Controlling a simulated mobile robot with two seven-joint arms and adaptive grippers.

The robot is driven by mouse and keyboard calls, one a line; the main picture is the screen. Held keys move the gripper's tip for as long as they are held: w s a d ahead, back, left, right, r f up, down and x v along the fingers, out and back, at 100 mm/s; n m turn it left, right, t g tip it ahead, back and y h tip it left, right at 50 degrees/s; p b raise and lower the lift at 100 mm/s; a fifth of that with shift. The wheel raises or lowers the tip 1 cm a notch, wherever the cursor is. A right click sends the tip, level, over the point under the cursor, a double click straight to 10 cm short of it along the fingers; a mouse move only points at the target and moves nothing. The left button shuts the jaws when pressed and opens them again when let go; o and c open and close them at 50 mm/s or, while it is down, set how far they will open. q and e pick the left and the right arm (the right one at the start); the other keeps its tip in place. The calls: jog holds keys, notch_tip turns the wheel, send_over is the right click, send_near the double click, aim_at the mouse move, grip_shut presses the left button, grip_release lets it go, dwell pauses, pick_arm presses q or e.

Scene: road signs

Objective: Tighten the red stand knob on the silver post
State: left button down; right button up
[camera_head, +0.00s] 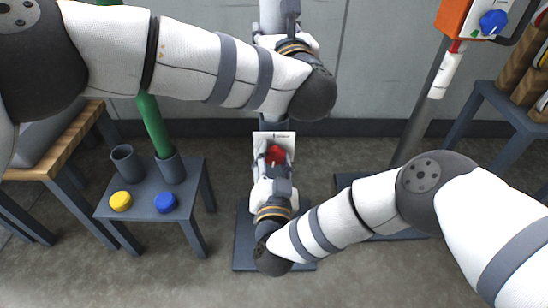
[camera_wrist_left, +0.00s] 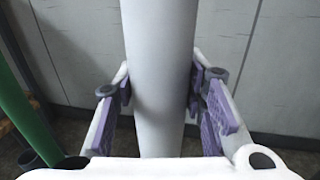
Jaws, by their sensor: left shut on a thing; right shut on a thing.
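The silver post (camera_head: 271,14) stands upright in the middle of the head view, partly hidden behind my left wrist. My left gripper (camera_head: 268,38) is shut on the post high up. In the left wrist view the post (camera_wrist_left: 160,70) runs between the purple pads of my left gripper (camera_wrist_left: 160,92). The red knob (camera_head: 275,154) is lower down, in front of a white bracket plate (camera_head: 286,138). My right gripper (camera_head: 273,166) is shut on the red knob from the near side, and its fingers hide part of it.
A small grey table (camera_head: 150,207) at left holds a yellow cap (camera_head: 120,201), a blue cap (camera_head: 165,202) and tube sockets, one with a green pole (camera_head: 153,125). A dark base plate (camera_head: 243,245) lies below my right gripper. An orange box (camera_head: 453,16) is upper right.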

jog(key=shift+m, duration=0.9)
jog(key=o, duration=1.2)
jog(key=shift+c, duration=0.2)
pick_arm(q)
jog(key=c, duration=0.9)
grip_release()
jog(key=shift+c, duration=0.2)
pick_arm(e)
jog(key=s, duration=1.2)
